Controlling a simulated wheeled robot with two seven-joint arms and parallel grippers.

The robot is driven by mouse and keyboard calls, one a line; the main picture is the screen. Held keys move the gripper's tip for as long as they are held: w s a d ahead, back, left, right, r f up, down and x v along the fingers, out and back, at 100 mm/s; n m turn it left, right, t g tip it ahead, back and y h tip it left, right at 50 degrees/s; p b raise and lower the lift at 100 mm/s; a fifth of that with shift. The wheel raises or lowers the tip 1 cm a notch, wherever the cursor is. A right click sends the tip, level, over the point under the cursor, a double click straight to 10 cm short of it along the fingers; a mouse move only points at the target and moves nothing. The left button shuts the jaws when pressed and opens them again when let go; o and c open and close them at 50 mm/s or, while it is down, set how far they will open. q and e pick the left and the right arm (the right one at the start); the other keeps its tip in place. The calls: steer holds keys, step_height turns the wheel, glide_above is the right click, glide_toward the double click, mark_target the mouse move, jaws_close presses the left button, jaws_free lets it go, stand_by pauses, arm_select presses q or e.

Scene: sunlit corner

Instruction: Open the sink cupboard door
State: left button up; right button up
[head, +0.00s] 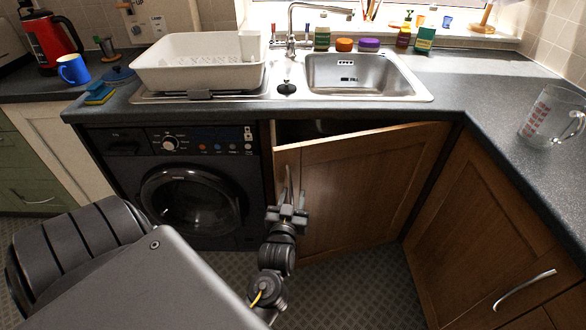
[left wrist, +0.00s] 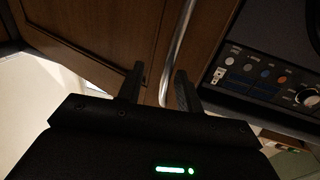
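The sink cupboard door (head: 365,185) is brown wood and stands ajar below the sink. Its left edge is swung out, with a dark gap above its top edge; its right side is at the hinge end. Its metal bar handle (head: 289,182) is upright near the left edge. My left gripper (head: 288,208) is at the handle's lower part. In the left wrist view the handle (left wrist: 178,45) runs between the two fingers (left wrist: 158,80), nearer the right one. The fingers are apart, with a visible gap beside the bar. My right gripper is out of view.
A black washing machine (head: 197,185) stands left of the door. Another wooden cupboard (head: 490,230) with a bar handle meets it at the right corner. Above are the worktop (head: 460,85), the sink (head: 362,78) and a white dish rack (head: 198,62). Patterned floor (head: 355,285) shows below the door.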

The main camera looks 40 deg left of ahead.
arm_select(q)
steer(key=shift+a, duration=0.1)
steer(key=shift+w+a+f, duration=0.1)
steer(key=shift+w+a, duration=0.1)
steer(key=shift+a, duration=0.2)
steer(key=w+a+b, duration=0.6)
steer(key=w+a, duration=0.3)
steer(key=a, duration=0.3)
steer(key=p+v, duration=0.1)
steer(key=v, duration=1.1)
steer(key=w+d+f+m+g+h+p, duration=0.1)
steer(key=d+f+m+g+h+p, duration=0.3)
steer(key=f, duration=1.1)
steer(key=s+d+f+p, duration=0.1)
steer(key=s+d+f, duration=0.1)
steer(key=f, duration=0.2)
steer(key=s+d+f+m+g+h+p, duration=0.1)
steer(key=s+d+f, duration=0.1)
steer(key=f, duration=0.3)
steer(key=s+d+f+g+h+p, duration=0.1)
steer(key=s+d+f, duration=0.1)
steer(key=f, duration=0.3)
steer(key=shift+s+d+f, duration=0.15)
steer(key=shift+s+d, duration=0.2)
steer(key=shift+s, duration=0.25)
